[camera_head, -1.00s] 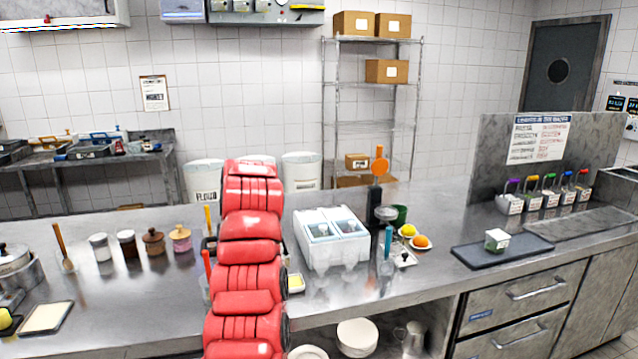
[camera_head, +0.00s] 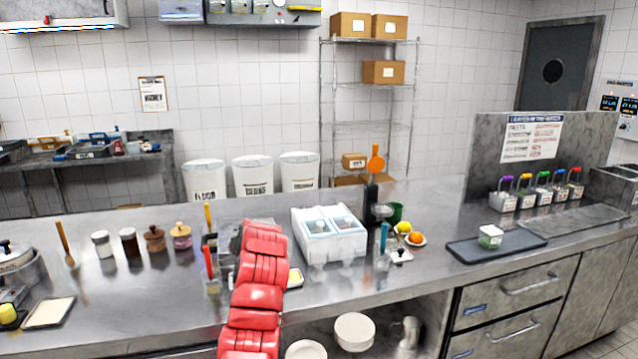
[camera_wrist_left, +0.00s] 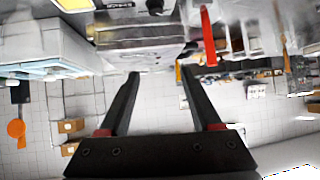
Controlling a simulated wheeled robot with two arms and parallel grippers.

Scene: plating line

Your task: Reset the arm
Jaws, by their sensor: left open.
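My red left arm (camera_head: 257,295) rises from the bottom of the head view over the counter's front, its upper end beside the white two-well container (camera_head: 330,236). Its gripper cannot be made out there. In the left wrist view, which looks upside down, my left gripper (camera_wrist_left: 159,72) has two dark fingers spread apart with nothing between them. A red-handled utensil (camera_wrist_left: 208,35) shows beyond the fingers to the right, and the white container (camera_wrist_left: 45,45) to the left. My right gripper is in neither view.
The steel counter (camera_head: 130,300) holds several jars at left, including a pink one (camera_head: 181,236). A dark tray (camera_head: 470,250) with a small tub (camera_head: 490,237) lies at right. Bowls (camera_head: 354,331) sit on the shelf below.

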